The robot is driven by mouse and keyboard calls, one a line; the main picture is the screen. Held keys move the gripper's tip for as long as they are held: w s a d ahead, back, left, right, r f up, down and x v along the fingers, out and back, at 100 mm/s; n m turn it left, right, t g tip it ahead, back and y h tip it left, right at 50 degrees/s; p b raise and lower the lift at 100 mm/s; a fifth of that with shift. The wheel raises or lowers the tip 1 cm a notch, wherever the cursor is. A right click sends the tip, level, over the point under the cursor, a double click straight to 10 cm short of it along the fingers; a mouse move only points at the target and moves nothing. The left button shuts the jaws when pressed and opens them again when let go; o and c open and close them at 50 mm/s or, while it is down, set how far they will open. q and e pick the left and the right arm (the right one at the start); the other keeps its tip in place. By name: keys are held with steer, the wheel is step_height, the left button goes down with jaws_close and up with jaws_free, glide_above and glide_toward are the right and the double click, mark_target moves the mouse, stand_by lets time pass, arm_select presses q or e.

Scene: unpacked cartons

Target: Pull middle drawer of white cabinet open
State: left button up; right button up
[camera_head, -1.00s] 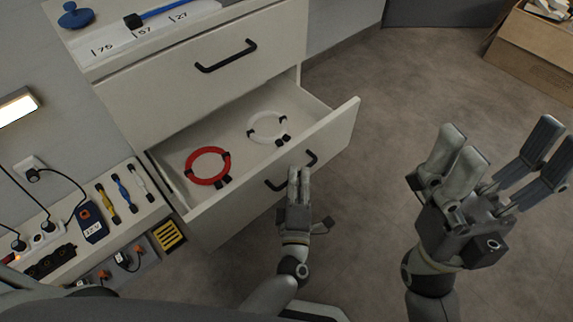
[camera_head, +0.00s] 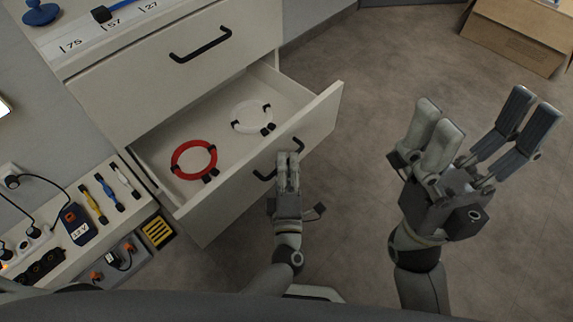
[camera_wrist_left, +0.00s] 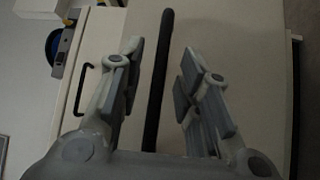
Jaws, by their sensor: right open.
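The white cabinet (camera_head: 110,100) stands at the left in the head view. Its drawer (camera_head: 225,195) below the shut upper one is pulled well out. Inside lie a red ring (camera_head: 174,160) and a white ring (camera_head: 236,121). My left gripper (camera_head: 288,155) is at the black handle (camera_head: 264,178) on that drawer's front. In the left wrist view the handle (camera_wrist_left: 158,80) runs between the parted fingers (camera_wrist_left: 160,62), with a gap on each side. My right gripper (camera_head: 483,112) is open and empty, out over the floor.
The upper drawer (camera_head: 150,75) is shut, with its own black handle (camera_head: 201,45). A low unit with tools and plugs (camera_head: 60,270) stands at the lower left. A cardboard box (camera_head: 510,40) is at the far right. The floor between is clear.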

arm_select(q)
steer(key=shift+s, duration=0.1)
steer(key=s+d+f, duration=0.1)
steer(key=s, duration=1)
steer(key=shift+s+d+f, duration=0.15)
steer(key=shift+s+f, duration=0.15)
